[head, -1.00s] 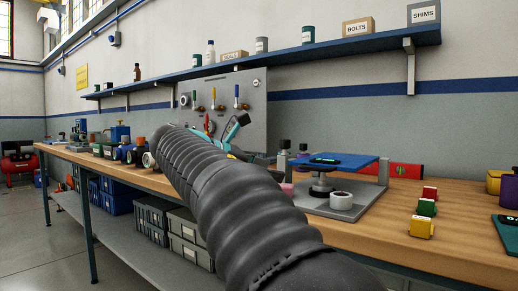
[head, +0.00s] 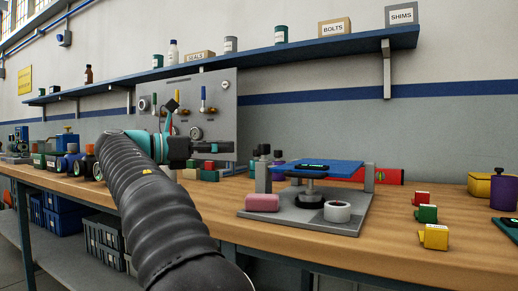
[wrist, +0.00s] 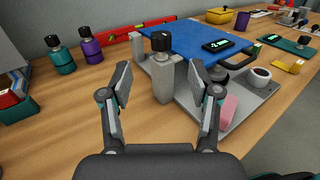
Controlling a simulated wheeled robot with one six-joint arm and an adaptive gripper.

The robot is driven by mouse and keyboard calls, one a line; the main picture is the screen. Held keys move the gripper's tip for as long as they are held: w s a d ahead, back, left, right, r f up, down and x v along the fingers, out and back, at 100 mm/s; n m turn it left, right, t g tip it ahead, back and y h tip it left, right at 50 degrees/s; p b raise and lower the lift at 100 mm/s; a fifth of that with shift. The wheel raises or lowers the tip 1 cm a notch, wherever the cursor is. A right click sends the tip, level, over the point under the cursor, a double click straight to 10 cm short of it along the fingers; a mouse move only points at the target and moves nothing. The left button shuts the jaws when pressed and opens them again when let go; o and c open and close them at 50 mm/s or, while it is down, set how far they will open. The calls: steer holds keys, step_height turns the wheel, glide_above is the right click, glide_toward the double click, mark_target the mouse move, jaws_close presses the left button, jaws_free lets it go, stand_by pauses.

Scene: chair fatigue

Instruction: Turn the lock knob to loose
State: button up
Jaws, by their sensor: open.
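The lock knob is most likely the black knob (wrist: 160,41) on top of a grey post (wrist: 163,82), at the near corner of a fixture with a blue plate (wrist: 205,42). The knob also shows in the head view (head: 264,150), though small. My gripper (wrist: 161,80) is open and empty. In the wrist view its two fingers stand either side of the post, which appears beyond them, and the knob shows above and between the fingertips. The fingers do not appear to touch it. The knob's markings are too small to read.
A pink block (head: 262,202) and a white roll (head: 337,211) sit on the fixture's grey base (head: 300,219). Green (wrist: 60,55) and purple (wrist: 89,46) bottles stand left of the post. A black display (wrist: 218,45) lies on the blue plate. Coloured blocks (head: 433,237) stand at right.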

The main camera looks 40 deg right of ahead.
mark_target(258, 146)
steer(key=d, duration=0.3)
steer(key=s+d+b, duration=0.1)
steer(key=d, duration=0.3)
steer(key=s+d+b, duration=0.1)
steer(key=d, duration=0.3)
steer(key=shift+s+d, duration=0.2)
steer(key=shift+d, duration=0.05)
steer(key=c, duration=1.2)
